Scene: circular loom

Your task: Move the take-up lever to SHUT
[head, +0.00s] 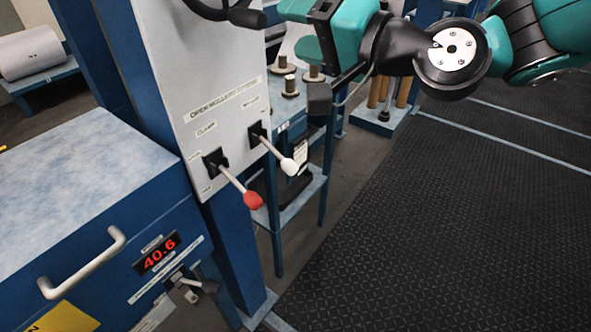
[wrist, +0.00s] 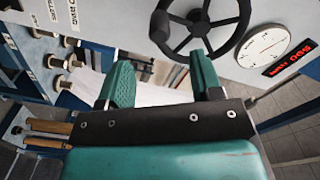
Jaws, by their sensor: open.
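Two levers stick out from slots in a pale upright panel (head: 200,80) in the head view. The left lever has a red knob (head: 253,200), the right one a white knob (head: 289,166). Both arms slope down to the right. Small labels sit around them; one reads CLAMP, the others are too small to read surely, so I cannot tell which is the take-up lever. My gripper (head: 296,30) is above the levers, apart from both, with teal fingers spread. It also shows in the wrist view (wrist: 158,65), open and empty. Neither lever shows clearly there.
A black handwheel (wrist: 205,22) and round gauge (wrist: 262,46) are close beyond my fingers. A blue cabinet (head: 90,180) with a handle (head: 85,265), a red 40.6 display (head: 160,255) and a small latch (head: 188,288) stands lower left. Dark floor matting (head: 440,220) is clear at right.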

